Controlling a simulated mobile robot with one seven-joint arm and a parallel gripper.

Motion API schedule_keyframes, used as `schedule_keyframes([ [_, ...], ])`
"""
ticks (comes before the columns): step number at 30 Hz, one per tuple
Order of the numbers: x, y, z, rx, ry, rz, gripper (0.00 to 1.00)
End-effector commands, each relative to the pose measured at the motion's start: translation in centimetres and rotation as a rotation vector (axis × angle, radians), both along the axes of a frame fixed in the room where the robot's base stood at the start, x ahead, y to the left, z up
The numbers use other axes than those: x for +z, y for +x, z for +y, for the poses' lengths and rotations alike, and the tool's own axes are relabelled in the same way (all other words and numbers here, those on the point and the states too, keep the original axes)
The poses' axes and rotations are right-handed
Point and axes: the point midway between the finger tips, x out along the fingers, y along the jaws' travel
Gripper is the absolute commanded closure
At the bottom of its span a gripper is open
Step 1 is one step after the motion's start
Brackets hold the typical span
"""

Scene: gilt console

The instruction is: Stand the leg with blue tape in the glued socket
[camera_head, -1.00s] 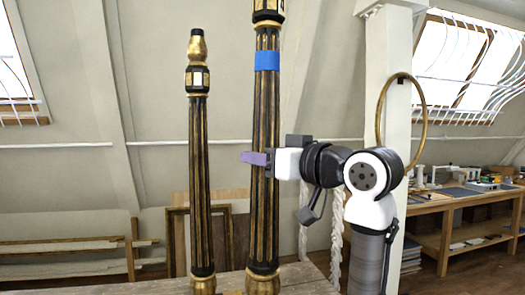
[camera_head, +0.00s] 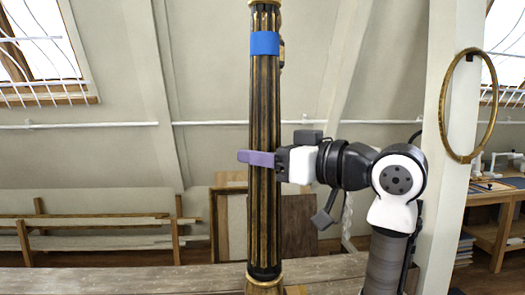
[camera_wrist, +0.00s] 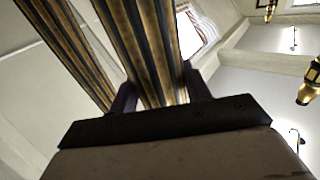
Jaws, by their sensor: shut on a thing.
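The leg with blue tape (camera_head: 264,100) is a tall, dark fluted leg with gilt ribs. It stands upright in the head view, with a blue band near the top of the picture. Its top end and the bottom of its gilt foot are outside the frame. My gripper (camera_head: 262,158) is shut around its shaft below the tape, one purple finger showing across the front. The wrist view shows the held shaft (camera_wrist: 148,45) between my fingers. A second gilt leg (camera_wrist: 70,50) shows to its left there; in the head view it is almost wholly hidden behind the held leg. No socket or glue can be made out.
A pale wooden bench top (camera_head: 140,279) runs along the bottom. Framed boards (camera_head: 299,225) lean behind it, and a timber rack (camera_head: 90,233) is at left. A gilt ring (camera_head: 469,105) hangs on a white post at right. The space left of the held leg looks clear.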

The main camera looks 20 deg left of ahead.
Motion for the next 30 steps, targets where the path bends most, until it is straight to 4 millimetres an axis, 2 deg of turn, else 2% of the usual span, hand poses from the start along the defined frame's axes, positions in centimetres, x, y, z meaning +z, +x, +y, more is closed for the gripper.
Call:
schedule_keyframes([
  [8,-1.0,-0.1,-0.1,0.002,0.004,-0.001,0.8],
  [30,-7.1,-0.1,-0.1,0.001,0.003,-0.002,0.8],
])
